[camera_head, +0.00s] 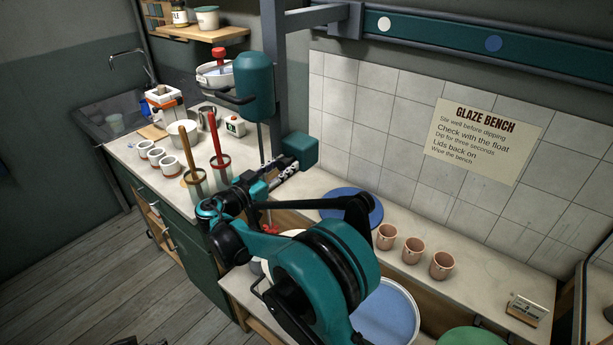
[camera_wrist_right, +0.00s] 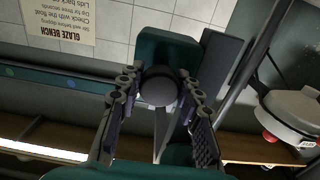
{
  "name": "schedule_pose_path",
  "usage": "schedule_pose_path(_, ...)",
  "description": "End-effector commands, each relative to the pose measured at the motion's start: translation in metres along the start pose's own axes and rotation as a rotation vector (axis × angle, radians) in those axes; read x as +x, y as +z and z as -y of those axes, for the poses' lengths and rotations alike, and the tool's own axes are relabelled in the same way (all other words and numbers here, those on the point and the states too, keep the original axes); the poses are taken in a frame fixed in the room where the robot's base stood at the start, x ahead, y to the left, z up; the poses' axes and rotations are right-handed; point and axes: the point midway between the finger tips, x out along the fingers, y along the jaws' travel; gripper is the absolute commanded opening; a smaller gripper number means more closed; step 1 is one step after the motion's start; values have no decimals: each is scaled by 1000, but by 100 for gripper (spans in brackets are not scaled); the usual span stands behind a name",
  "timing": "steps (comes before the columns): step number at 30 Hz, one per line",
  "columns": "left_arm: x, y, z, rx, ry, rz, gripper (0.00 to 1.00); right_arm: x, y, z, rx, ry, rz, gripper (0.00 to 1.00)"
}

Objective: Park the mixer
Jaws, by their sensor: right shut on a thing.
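The mixer has a teal motor housing (camera_head: 255,85) with a dark handle, hanging beside a grey upright post (camera_head: 273,60). A thin shaft runs down from it to a red part (camera_head: 269,229), partly hidden by my arm. A teal block (camera_head: 302,149) sits at the post's lower end and also fills the upper middle of the wrist view (camera_wrist_right: 160,45). My right gripper (camera_head: 288,168) is at this block. In the wrist view its fingers (camera_wrist_right: 157,98) are shut on a dark round knob (camera_wrist_right: 158,84) in front of the block. My left gripper is not in view.
A teal rail (camera_head: 440,32) with white and blue dots runs along the wall. A blue-filled bucket (camera_head: 385,312), a blue disc (camera_head: 350,204) and several clay cups (camera_head: 412,250) stand to the right. Two tall containers with handles (camera_head: 221,168) stand left of the gripper.

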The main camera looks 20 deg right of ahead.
Motion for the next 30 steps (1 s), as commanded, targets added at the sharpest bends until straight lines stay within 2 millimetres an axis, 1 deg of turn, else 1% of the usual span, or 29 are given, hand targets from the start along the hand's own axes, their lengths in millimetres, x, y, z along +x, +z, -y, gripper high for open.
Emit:
schedule_pose_path(1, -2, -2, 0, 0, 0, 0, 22, 0, -1, 16, -1, -3, 0, 0)
schedule_pose_path(6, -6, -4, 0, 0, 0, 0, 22, 0, -1, 56, -1, -1, 1, 0)
schedule_pose_path(9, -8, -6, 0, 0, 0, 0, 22, 0, -1, 73, 0, 0, 1, 0)
schedule_pose_path(12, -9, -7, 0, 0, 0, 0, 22, 0, 0, 84, 0, 0, 1, 0)
schedule_pose_path(18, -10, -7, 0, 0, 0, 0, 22, 0, 0, 95, 0, 0, 2, 0)
schedule_pose_path(28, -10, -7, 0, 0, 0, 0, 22, 0, 0, 96, 0, -4, 0, 0)
schedule_pose_path(29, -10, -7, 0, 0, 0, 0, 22, 0, 0, 96, 0, -4, 0, 42)
schedule_pose_path(30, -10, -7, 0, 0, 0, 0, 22, 0, 0, 96, 0, -4, 0, 53)
